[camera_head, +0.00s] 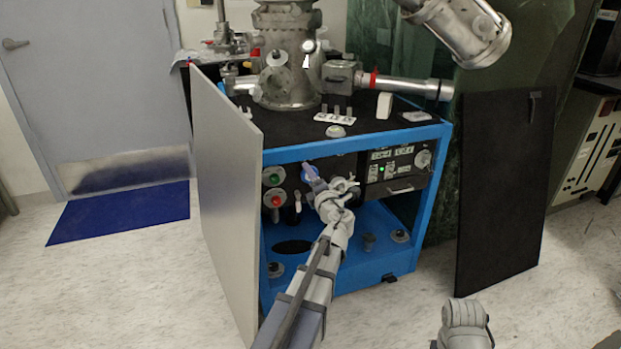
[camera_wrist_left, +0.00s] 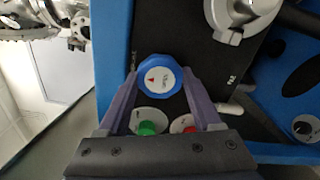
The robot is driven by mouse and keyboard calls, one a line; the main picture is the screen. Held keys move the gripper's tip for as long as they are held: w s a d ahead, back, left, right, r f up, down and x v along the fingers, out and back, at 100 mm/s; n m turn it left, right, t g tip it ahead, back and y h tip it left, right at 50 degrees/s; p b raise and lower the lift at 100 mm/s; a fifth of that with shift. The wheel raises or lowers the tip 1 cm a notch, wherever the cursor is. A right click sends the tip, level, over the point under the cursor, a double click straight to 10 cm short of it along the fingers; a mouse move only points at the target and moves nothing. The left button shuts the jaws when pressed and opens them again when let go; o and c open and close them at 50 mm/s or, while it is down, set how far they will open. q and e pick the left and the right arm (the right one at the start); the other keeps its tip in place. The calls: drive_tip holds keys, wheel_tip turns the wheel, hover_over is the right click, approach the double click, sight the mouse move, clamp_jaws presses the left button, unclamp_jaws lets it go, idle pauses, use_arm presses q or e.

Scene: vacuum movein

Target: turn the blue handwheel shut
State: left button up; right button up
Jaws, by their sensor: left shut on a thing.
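The blue handwheel (camera_wrist_left: 158,81) has a white face with a small red arrow and sits on a black panel. In the left wrist view it lies between the fingertips of my left gripper (camera_wrist_left: 160,88), which is shut on its rim. In the head view the handwheel (camera_head: 310,173) is a small blue patch at the upper panel, partly hidden by my left gripper (camera_head: 314,179). My right gripper is not in view; only a link of that arm shows at the bottom right.
Green (camera_head: 273,179) and red (camera_head: 275,200) knobs sit left of the handwheel on the panel. A blue frame (camera_head: 436,170) surrounds the cabinet. A grey panel (camera_head: 225,190) stands along its left side, a black board (camera_head: 503,190) at the right. Metal vacuum parts (camera_head: 287,60) stand on top.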

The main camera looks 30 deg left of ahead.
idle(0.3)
use_arm(q)
drive_tip(key=shift+s, duration=0.1)
drive_tip(key=o, duration=1.4)
